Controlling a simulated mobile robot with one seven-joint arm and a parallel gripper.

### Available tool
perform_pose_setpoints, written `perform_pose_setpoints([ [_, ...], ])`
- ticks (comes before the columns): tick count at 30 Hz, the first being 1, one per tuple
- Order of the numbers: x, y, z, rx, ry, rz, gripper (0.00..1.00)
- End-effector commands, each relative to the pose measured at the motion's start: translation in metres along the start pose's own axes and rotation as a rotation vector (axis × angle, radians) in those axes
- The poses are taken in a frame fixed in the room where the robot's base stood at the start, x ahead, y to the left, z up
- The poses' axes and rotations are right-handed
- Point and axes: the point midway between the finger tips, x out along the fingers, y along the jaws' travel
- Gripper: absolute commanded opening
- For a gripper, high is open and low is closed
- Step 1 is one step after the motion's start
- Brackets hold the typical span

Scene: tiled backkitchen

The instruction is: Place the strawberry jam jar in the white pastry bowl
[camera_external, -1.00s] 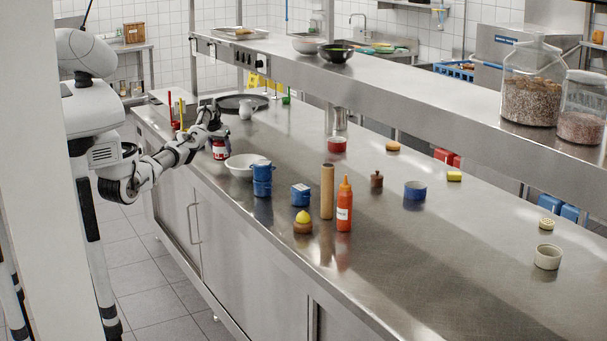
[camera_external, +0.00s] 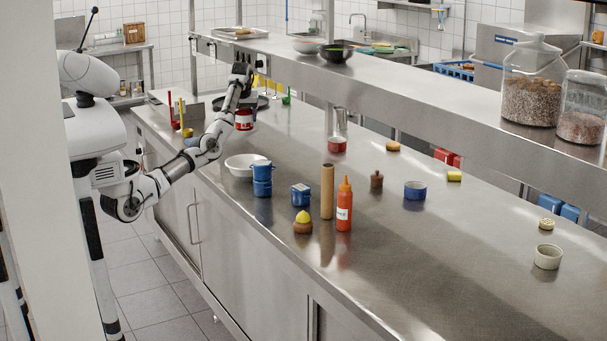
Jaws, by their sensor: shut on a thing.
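The strawberry jam jar (camera_external: 244,121), red with a white label, hangs below my gripper (camera_external: 244,104). My gripper points down and is shut on the jar near its top; the fingers are small and partly hidden. The jar is raised above the steel counter, up and behind the white pastry bowl in the picture. The white pastry bowl (camera_external: 239,170) stands upright near the counter's front edge and looks empty. The jar is apart from the bowl.
A steel shelf (camera_external: 400,85) runs above the counter's back. A dark pan (camera_external: 232,101) lies behind the jar.

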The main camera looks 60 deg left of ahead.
Motion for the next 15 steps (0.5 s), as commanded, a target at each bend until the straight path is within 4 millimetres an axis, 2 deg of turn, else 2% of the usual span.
perform_pose_setpoints([
  [4,0.014,0.004,0.011,-0.012,0.001,-0.002,0.22],
  [15,0.098,0.004,0.045,-0.009,0.001,-0.003,0.22],
])
